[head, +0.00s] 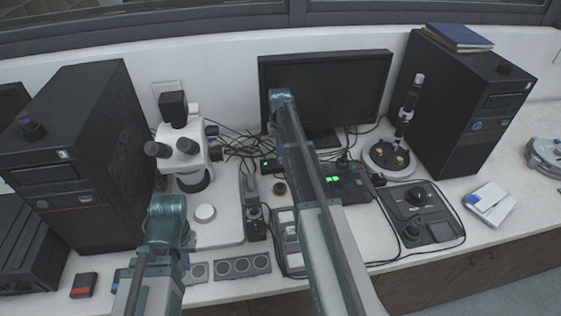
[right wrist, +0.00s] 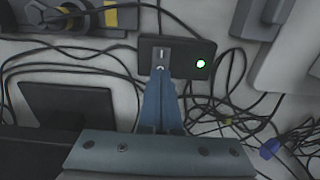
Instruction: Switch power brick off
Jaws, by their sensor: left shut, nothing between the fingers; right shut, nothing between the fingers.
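In the head view the power brick (head: 270,165) sits among cables in front of the monitor, partly behind my right arm. In the right wrist view my right gripper (right wrist: 161,76) is shut and empty, its fingertips at the brick's edge by the switch. I cannot tell whether they touch it. The right fingers are hidden in the head view. My left arm shows at the lower left of the head view, but its gripper fingers cannot be seen.
Loose black cables lie around the brick. A white microscope (head: 183,150) stands to its left and the monitor (head: 332,88) behind it. A board with green displays (head: 340,186) lies to its right. Two black computer towers (head: 85,150) (head: 455,100) flank the bench.

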